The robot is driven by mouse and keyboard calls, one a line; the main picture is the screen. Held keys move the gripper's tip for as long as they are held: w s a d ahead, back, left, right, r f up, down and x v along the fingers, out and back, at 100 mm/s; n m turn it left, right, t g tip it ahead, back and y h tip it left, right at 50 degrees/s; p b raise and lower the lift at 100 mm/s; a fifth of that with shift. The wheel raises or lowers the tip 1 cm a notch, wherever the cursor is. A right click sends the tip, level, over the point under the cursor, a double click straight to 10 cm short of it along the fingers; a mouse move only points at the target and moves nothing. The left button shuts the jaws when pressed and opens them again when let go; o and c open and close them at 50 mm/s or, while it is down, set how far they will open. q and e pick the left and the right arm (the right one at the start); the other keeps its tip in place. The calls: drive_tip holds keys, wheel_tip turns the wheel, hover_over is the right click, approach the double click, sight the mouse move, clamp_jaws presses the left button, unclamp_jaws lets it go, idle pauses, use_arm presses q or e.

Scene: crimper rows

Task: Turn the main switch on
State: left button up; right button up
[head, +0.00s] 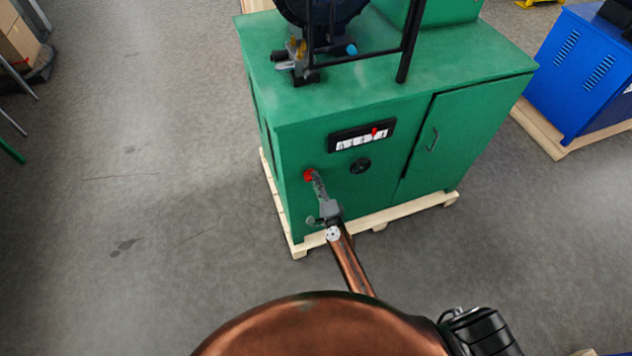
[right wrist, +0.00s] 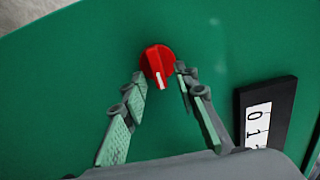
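The main switch is a red rotary knob with a white pointer mark on the green machine's front. It shows in the right wrist view (right wrist: 158,66), its mark pointing down in that picture, and in the head view (head: 308,175). My right gripper (head: 314,181) reaches up to the knob. In the right wrist view the right gripper (right wrist: 160,76) has its two fingers spread, one tip on each side of the knob. I cannot tell whether the tips touch it. My left gripper is not in view.
The green machine (head: 360,195) stands on a wooden pallet (head: 405,216). Right of the knob are a counter panel (head: 362,135) and a round black dial (head: 360,166). A blue machine (head: 570,85) stands at the right.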

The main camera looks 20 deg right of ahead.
drive_tip(key=s, duration=1.2)
drive_tip(key=shift+d, duration=0.2)
drive_tip(key=shift+f, duration=0.1)
drive_tip(key=s+d+f+n+g, duration=0.1)
drive_tip(key=s+f+n+g, duration=0.25)
drive_tip(key=s+f, duration=0.55)
drive_tip(key=s+d+f+n+g+y, duration=0.15)
drive_tip(key=s+f+n, duration=0.3)
drive_tip(key=f, duration=0.95)
drive_tip(key=s+f+n+g+h, duration=0.1)
drive_tip(key=s+f+n+g, duration=0.25)
drive_tip(key=s+f, duration=0.55)
drive_tip(key=s+d+f+n+g, duration=0.2)
drive_tip(key=s+f, duration=0.3)
drive_tip(key=s, duration=0.6)
drive_tip(key=s+d+f+n+g+h, duration=0.1)
drive_tip(key=s+d+f+n+g, duration=0.2)
drive_tip(key=s+f, duration=0.3)
drive_tip(key=s+d+f+n+g, duration=0.2)
drive_tip(key=s+d+f+g, duration=0.2)
drive_tip(key=s, duration=1.2)
drive_tip(key=shift+d+f+n, duration=0.35)
drive_tip(key=shift+d+f, duration=0.05)
drive_tip(key=shift+f, duration=0.45)
